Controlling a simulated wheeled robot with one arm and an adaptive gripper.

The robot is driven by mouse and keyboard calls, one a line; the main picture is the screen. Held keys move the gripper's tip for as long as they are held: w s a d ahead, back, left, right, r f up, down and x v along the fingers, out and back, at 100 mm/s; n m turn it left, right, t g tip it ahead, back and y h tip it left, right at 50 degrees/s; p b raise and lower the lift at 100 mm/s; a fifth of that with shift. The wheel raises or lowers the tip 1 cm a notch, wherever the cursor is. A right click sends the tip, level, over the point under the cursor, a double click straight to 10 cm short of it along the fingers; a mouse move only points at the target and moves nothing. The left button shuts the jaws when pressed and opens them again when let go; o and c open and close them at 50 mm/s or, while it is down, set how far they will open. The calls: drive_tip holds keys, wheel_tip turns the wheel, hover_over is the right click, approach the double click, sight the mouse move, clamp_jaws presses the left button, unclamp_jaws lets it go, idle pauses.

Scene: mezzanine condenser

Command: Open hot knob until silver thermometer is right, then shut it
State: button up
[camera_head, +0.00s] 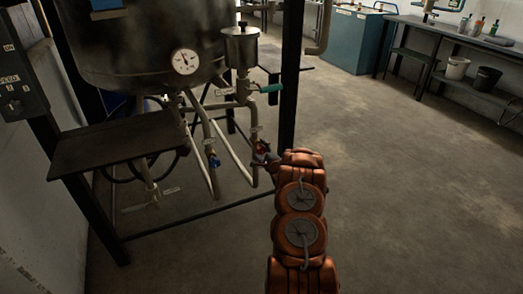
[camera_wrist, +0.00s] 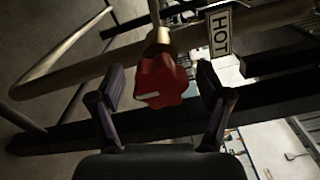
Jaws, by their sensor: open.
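The red hot knob (camera_wrist: 160,82) sits on a pipe in the wrist view, with a white HOT label (camera_wrist: 220,33) beside it. In the head view the red knob (camera_head: 261,148) shows small at the end of my orange arm. My gripper (camera_wrist: 160,90) is open, with one finger on each side of the knob and a visible gap to each. The gripper's fingers are small and dark in the head view. A round white-faced thermometer dial (camera_head: 186,62) is on the dark tank (camera_head: 140,35); its reading is too small to tell.
A blue knob (camera_head: 214,161) is on a pipe left of the red one. A teal handle (camera_head: 271,88) is below the small metal pot (camera_head: 241,46). A black post (camera_head: 291,75) stands close behind my arm. A dark shelf (camera_head: 115,143) is at left. The floor at right is clear.

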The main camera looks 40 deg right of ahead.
drive_tip(key=v, duration=1.1)
drive_tip(key=shift+s, duration=0.35)
drive_tip(key=shift+a, duration=0.1)
drive_tip(key=shift+w, duration=0.1)
drive_tip(key=w+a+r+n+g+y, duration=0.1)
drive_tip(key=w+a+r+n+g, duration=0.15)
drive_tip(key=w+a+n, duration=0.2)
drive_tip(key=s+a+r+n+g+y, duration=0.1)
drive_tip(key=s+a+r+n+g, duration=0.15)
drive_tip(key=a, duration=0.45)
drive_tip(key=s+a+r+n+g+y, duration=0.1)
drive_tip(key=a+r+n+g, duration=0.25)
drive_tip(key=a, duration=0.35)
drive_tip(key=s+a+r+n+g, duration=0.2)
drive_tip(key=a+r+n, duration=0.1)
drive_tip(key=a, duration=0.3)
drive_tip(key=s+a+r+n+g+y, duration=0.1)
drive_tip(key=s+a+r+n+g, duration=0.25)
drive_tip(key=s+a, duration=0.65)
drive_tip(key=s+a+r+n+g+y, duration=0.1)
drive_tip(key=s+a+r+n+g, duration=0.4)
drive_tip(key=s, duration=0.9)
drive_tip(key=s+a+r+n+g+y, duration=0.1)
drive_tip(key=s+a+r+n, duration=0.15)
drive_tip(key=s+a, duration=0.8)
drive_tip(key=s+d+r+t+p, duration=0.1)
drive_tip(key=s+r+p, duration=0.2)
drive_tip(key=r+p, duration=1.7)
drive_tip(key=shift+r, duration=0.5)
